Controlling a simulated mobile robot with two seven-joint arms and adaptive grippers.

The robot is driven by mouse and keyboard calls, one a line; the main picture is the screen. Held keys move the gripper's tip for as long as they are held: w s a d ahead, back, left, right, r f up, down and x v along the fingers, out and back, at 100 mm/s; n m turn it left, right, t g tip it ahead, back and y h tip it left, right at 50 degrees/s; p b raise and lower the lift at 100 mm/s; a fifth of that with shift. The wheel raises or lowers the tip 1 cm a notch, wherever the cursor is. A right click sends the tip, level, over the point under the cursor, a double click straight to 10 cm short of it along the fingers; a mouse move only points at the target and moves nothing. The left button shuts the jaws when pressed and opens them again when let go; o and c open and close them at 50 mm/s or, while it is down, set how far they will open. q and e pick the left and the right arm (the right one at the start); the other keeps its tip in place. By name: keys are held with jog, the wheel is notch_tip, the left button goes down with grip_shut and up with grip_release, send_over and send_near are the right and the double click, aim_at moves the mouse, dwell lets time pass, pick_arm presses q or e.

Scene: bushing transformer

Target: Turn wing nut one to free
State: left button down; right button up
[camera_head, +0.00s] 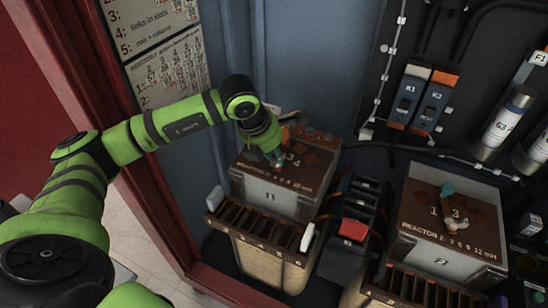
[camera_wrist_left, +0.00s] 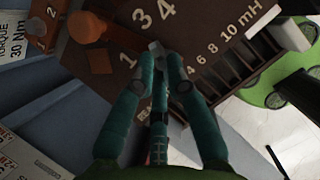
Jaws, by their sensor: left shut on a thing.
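My left gripper (camera_head: 276,158) reaches down from the upper left onto the brown top of the left reactor box (camera_head: 315,165). The right gripper is not in view.
A slotted rack (camera_head: 250,232) fronts the left box. Blue cabinet walls (camera_head: 228,50) are behind the arm.

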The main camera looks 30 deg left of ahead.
pick_arm(q)
jog(key=shift+s+d+f+n+y+b, duration=0.15)
jog(key=shift+n+b, duration=0.15)
jog(key=shift+n, duration=0.2)
jog(key=shift+d+f+n+y+b, duration=0.15)
jog(key=shift+n+b, duration=0.1)
jog(key=shift+n, duration=0.25)
jog(key=shift+a+r, duration=0.1)
jog(key=shift+r, duration=0.05)
jog(key=c, duration=1.2)
grip_release()
jog(key=shift+c, duration=0.2)
jog(key=shift+w, duration=0.25)
jog(key=shift+r, duration=0.1)
jog(key=shift+s+a+r, duration=0.1)
jog(key=shift+s+r, duration=0.05)
jog(key=shift+r, duration=0.1)
jog(key=d+v, duration=0.1)
jog(key=v, duration=1)
jog(key=shift+a, duration=0.35)
